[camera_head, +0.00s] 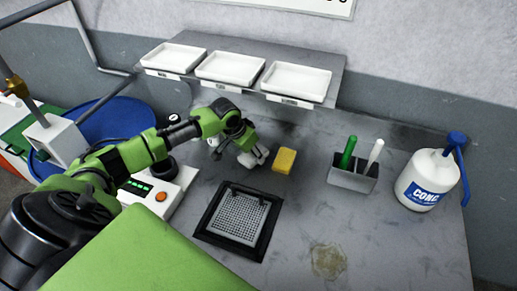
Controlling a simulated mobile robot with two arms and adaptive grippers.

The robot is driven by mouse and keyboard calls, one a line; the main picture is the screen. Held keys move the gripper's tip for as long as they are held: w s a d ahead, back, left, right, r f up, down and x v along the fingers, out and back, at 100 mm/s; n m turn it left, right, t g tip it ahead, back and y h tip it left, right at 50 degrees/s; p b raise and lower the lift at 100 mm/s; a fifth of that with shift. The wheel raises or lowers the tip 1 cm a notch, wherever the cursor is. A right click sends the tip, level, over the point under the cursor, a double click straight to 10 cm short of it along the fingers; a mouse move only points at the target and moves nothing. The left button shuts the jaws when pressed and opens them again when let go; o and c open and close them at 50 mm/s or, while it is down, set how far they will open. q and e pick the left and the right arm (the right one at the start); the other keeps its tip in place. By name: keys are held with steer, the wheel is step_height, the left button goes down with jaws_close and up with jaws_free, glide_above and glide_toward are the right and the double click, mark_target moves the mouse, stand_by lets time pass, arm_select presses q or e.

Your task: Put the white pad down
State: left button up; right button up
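My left gripper (246,150) reaches in from the left and hangs over the grey bench, just left of a yellow block. A small white piece, seemingly the white pad (250,158), shows at its fingertips. The fingers look shut on it, though they partly hide it and blend with its pale colour. I cannot tell whether the pad touches the bench. No other white pad shows. My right gripper is not in view.
The yellow block (284,160) lies close to the gripper's right. A dark-framed perforated plate (238,218) is in front. White trays (230,68) line the shelf behind. A pen holder (352,178) and white jug (425,180) stand right. Bare bench surrounds a stain (328,262).

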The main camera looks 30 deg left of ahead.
mark_target(260, 148)
arm_select(q)
steer(key=w, duration=0.2)
steer(key=w+p, duration=0.1)
steer(key=shift+w+d+r, duration=0.15)
steer(key=shift+w+d, duration=0.05)
steer(key=shift+d, duration=0.1)
steer(key=shift+s+f+p, duration=0.15)
steer(key=shift+f+p, duration=0.15)
steer(key=shift+f, duration=0.45)
steer(key=shift+a, duration=0.1)
steer(key=o, duration=1.1)
steer(key=shift+f, duration=0.1)
steer(key=shift+c, duration=0.2)
steer(key=shift+b+v, duration=0.9)
steer(key=shift+v, duration=3)
